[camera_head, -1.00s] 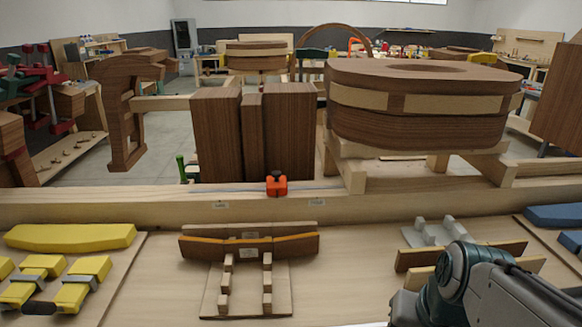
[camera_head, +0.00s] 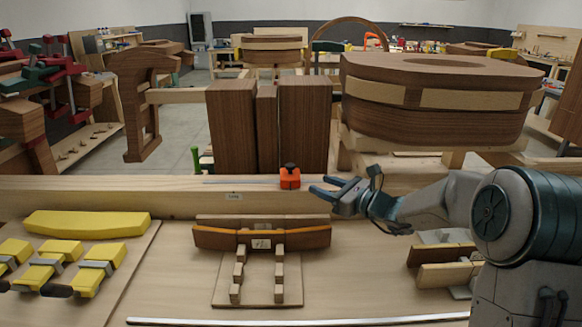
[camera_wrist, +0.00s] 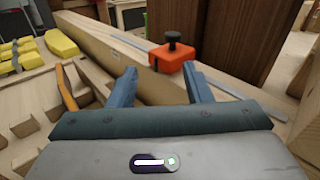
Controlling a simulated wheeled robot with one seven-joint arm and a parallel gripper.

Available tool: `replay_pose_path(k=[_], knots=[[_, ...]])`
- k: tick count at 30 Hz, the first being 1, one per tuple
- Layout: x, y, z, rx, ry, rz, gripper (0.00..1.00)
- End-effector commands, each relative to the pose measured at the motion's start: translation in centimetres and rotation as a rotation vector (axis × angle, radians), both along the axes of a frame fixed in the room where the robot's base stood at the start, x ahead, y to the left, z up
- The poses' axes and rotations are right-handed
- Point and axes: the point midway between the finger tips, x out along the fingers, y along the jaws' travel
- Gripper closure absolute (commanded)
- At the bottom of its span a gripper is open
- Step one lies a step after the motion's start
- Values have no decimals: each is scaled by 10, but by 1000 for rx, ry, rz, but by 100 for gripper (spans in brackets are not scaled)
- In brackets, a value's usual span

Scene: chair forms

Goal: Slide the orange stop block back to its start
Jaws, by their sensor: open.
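The orange stop block (camera_head: 290,178), with a black knob on top, sits on the metal strip along the pale wooden beam (camera_head: 120,190). In the head view my gripper (camera_head: 320,187) is just to the right of the block, its fingers pointing left toward it. In the wrist view the block (camera_wrist: 172,56) lies beyond the gap between my two blue fingertips (camera_wrist: 160,75). My gripper is open and empty. The fingers look apart from the block. A small label (camera_head: 233,196) is on the beam's front face, left of the block; my arm covers part of the beam to the right.
Dark brown wooden blocks (camera_head: 233,125) stand behind the beam. A large curved wooden form (camera_head: 430,115) stands behind my arm. In front are a curved form on a jig (camera_head: 262,238), yellow pieces (camera_head: 85,223) and wooden strips (camera_head: 445,272).

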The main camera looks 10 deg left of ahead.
Motion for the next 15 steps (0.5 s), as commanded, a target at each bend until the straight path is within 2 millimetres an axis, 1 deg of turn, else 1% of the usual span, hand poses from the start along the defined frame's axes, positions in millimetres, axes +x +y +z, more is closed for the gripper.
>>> replay_pose_path(k=[1,4,8,11,15], knots=[[8,-1,-1,32,19,-20,55],[17,-1,-1,72,41,-43,55],[24,8,0,81,48,-48,55],[32,24,0,81,48,-46,55],[47,50,1,80,47,-45,55]])
